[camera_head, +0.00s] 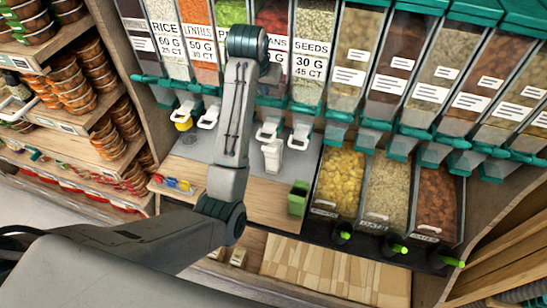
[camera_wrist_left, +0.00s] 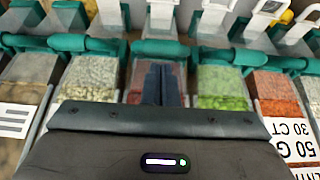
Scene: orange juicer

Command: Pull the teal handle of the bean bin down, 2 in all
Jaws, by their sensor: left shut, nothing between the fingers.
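The bean bin (camera_head: 273,18) is a clear bin of dark red beans in the head view, its label partly covered by my left arm. Its teal handle (camera_head: 270,101) runs across its lower front. In the left wrist view the bean bin (camera_wrist_left: 136,82) is in the middle, with the teal handle (camera_wrist_left: 160,48) beyond my fingertips. My left gripper (camera_wrist_left: 164,70) is shut and empty, its dark fingers in front of the beans and pointing at the handle. I cannot tell whether they touch it. In the head view the fingers are largely hidden by the arm. My right gripper is not in view.
A white cup (camera_head: 272,155) stands below the bean bin's white spout (camera_head: 268,131).

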